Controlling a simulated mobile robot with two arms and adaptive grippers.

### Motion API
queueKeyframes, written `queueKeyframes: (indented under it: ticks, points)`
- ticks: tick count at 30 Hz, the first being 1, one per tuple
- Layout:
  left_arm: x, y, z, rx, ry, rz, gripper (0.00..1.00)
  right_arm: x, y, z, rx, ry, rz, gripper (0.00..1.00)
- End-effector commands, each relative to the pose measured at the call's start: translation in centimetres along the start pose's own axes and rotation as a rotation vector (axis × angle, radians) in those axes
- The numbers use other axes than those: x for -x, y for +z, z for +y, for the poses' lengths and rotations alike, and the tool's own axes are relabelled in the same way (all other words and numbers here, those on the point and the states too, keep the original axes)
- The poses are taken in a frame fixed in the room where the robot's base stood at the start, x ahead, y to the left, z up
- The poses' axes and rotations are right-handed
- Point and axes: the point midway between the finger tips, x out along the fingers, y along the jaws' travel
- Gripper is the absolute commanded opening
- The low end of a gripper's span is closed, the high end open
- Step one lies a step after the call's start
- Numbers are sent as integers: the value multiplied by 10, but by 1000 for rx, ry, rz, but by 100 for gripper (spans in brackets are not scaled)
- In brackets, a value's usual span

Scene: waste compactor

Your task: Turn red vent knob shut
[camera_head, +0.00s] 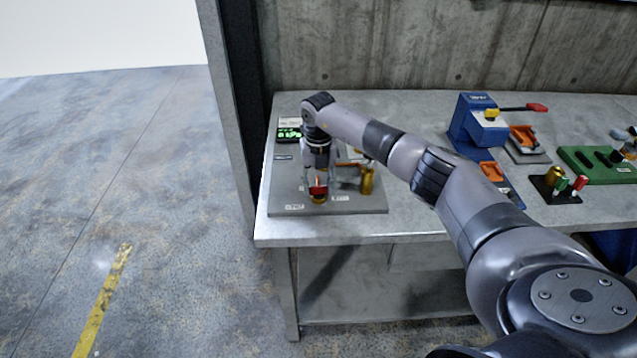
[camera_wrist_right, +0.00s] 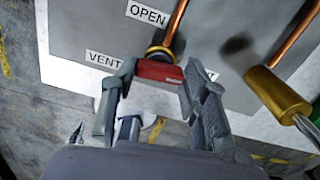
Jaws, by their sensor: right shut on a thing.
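The red vent knob (camera_wrist_right: 160,71) sits on a brass valve body at the end of a copper pipe, on a grey panel. In the head view the knob (camera_head: 318,188) is near the panel's front edge. My right gripper (camera_wrist_right: 157,78) points down over it, with one finger at each end of the red bar, shut on it. In the wrist view the bar lies nearly crosswise to the pipe. An OPEN label (camera_wrist_right: 147,13) is above and a VENT label (camera_wrist_right: 103,59) to the left; a label at the right is partly hidden by a finger. My left gripper is not in view.
A brass cylinder (camera_head: 367,181) stands on the panel (camera_head: 350,205) just right of my gripper. A display with green digits (camera_head: 289,134) is behind. A blue press (camera_head: 470,125) and a green block (camera_head: 600,172) are further right. The bench's left edge is close.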

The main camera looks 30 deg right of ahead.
Motion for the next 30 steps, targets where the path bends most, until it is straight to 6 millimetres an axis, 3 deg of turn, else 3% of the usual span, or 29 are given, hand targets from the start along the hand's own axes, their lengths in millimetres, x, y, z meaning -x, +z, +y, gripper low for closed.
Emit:
queueKeyframes:
  ticks: [10, 25, 26, 30]
  points:
    - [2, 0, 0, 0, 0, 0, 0, 1, 1, 0, -125, 0, -1, 14]
    - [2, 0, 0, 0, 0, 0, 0, 1, 1, 0, -143, 1, -2, 14]
    - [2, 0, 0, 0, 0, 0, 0, 1, 1, 0, -143, 1, -2, 42]
    - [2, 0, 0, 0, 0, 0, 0, 1, 1, 0, -143, 1, -2, 51]
